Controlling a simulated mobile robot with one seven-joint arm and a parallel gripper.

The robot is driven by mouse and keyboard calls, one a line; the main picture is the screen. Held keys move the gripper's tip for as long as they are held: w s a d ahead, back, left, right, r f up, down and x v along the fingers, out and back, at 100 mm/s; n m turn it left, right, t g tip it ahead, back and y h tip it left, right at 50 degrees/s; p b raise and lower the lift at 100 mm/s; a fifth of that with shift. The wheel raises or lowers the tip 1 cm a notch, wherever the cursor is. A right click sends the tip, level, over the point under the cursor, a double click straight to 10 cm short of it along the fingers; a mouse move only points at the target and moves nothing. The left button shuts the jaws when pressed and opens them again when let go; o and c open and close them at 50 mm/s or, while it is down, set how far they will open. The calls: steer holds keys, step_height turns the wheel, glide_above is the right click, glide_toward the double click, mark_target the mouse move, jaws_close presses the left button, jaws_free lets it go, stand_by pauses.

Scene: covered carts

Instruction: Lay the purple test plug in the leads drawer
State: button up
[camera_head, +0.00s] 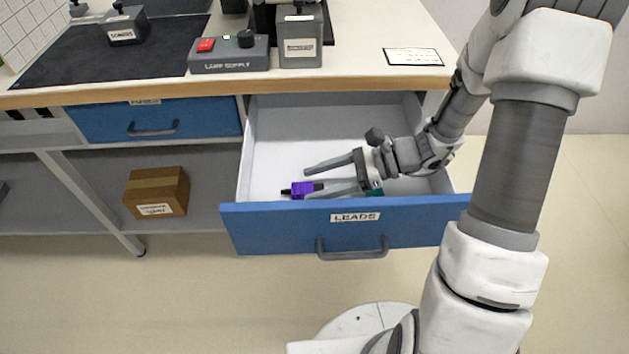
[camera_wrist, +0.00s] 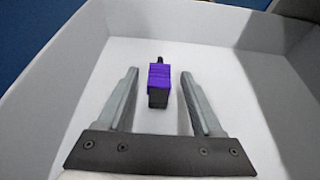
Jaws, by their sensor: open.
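The purple test plug (camera_head: 300,189) lies on the white floor of the open leads drawer (camera_head: 345,216), near its front panel. It has a black tip and a dark rear end. My gripper (camera_head: 308,182) is inside the drawer with its two fingers spread. In the wrist view the plug (camera_wrist: 159,76) sits between and slightly beyond the fingertips (camera_wrist: 159,72), with a visible gap on both sides. The fingers do not touch it. In the head view the near finger hides a small part of the plug.
A small green thing (camera_head: 375,192) shows partly behind my gripper near the drawer front. A lamp supply box (camera_head: 228,62) stands on the bench above. A closed blue drawer (camera_head: 155,120) is at left, with a cardboard box (camera_head: 157,190) on the shelf below. The drawer's back is clear.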

steer(key=p+v, duration=0.3)
steer(key=v, duration=0.8)
steer(key=shift+d, duration=0.15)
